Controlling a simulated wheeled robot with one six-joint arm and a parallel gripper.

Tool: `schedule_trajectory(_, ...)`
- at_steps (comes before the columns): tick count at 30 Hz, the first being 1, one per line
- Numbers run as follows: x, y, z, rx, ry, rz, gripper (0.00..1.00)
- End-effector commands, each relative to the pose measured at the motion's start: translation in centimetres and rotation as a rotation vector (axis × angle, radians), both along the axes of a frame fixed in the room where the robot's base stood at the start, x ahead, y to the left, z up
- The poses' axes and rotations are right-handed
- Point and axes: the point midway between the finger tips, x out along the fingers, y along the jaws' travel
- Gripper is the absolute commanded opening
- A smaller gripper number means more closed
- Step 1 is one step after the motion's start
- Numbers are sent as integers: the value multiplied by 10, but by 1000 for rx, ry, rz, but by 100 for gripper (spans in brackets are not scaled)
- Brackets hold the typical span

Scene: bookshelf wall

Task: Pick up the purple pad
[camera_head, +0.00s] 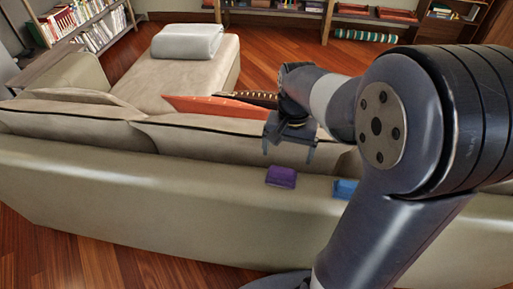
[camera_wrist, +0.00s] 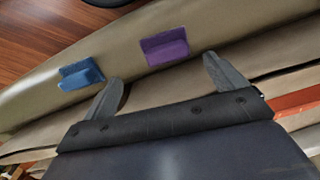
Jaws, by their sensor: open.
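The purple pad (camera_head: 281,176) lies on the top of the sofa's back (camera_head: 150,185), near its middle. It also shows in the wrist view (camera_wrist: 166,47), ahead of the fingertips and between their lines. My gripper (camera_head: 289,151) is open and empty, above and just behind the pad in the head view. In the wrist view its two fingers (camera_wrist: 163,70) stand wide apart, and I see no contact with the pad.
A blue pad (camera_head: 345,188) lies on the same sofa back, right of the purple one and partly hidden by my arm. Orange cushion (camera_head: 215,107) and folded white blanket (camera_head: 187,42) are on the sofa. Bookshelves (camera_head: 85,25) stand beyond. Wooden floor (camera_head: 40,255) is clear at front left.

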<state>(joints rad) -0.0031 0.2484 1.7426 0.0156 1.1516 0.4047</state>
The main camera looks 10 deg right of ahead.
Motion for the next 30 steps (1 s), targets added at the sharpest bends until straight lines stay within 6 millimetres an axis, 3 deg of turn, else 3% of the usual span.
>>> schedule_trajectory(4,10,-4,-2,-16,4,-4,91)
schedule_trajectory(12,10,-4,-43,-15,2,-3,91)
schedule_trajectory(17,10,-3,-54,-15,1,-3,91)
schedule_trajectory(25,9,-4,-92,-14,3,-3,91)
schedule_trajectory(30,9,-4,-104,-14,1,-3,91)
